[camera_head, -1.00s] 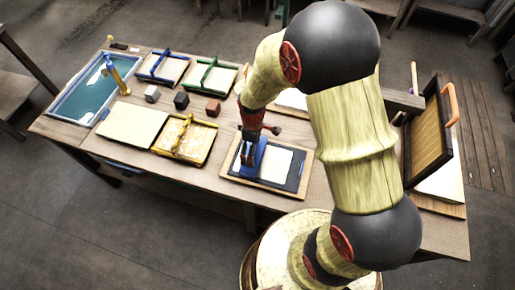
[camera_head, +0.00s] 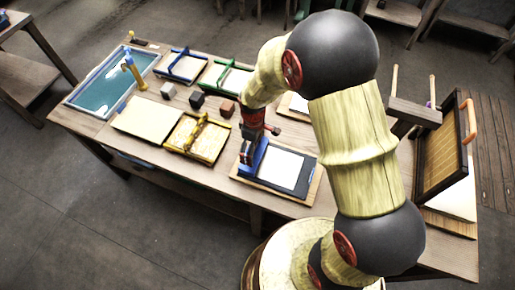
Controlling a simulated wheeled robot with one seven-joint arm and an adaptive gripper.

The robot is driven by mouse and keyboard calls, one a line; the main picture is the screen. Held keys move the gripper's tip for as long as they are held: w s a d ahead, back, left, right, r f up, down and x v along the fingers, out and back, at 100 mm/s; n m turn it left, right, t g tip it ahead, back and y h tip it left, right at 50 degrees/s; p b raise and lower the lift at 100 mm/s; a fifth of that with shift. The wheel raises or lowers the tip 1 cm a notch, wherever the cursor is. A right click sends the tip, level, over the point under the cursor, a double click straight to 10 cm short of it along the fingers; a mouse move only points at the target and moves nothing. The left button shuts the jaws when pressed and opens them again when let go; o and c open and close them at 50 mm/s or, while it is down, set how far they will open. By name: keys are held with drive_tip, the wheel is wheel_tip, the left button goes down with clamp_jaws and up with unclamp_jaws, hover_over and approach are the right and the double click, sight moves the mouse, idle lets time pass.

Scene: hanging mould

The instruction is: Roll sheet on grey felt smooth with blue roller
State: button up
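The white sheet (camera_head: 281,165) lies on the dark grey felt (camera_head: 303,180), which sits on a wooden board (camera_head: 296,199) near the table's front edge. The blue roller (camera_head: 259,157) stands along the left end of the felt, beside the sheet's left edge. My gripper (camera_head: 249,146) is over the roller and appears shut on its handle; the fingertips are small and partly merged with it. I cannot tell whether the roller touches the sheet. My arm hides the area right of the board.
A water vat (camera_head: 112,88), a yellow-framed mould (camera_head: 200,140), a pale board (camera_head: 148,118), blue (camera_head: 181,66) and green (camera_head: 225,77) frames and small blocks (camera_head: 197,100) fill the left of the table. A hanging mould (camera_head: 443,155) stands at right.

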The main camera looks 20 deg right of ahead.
drive_tip(key=shift+s, duration=0.1)
drive_tip(key=shift+r+p, duration=2.55)
drive_tip(key=shift+r, duration=1)
drive_tip(key=shift+f, duration=0.1)
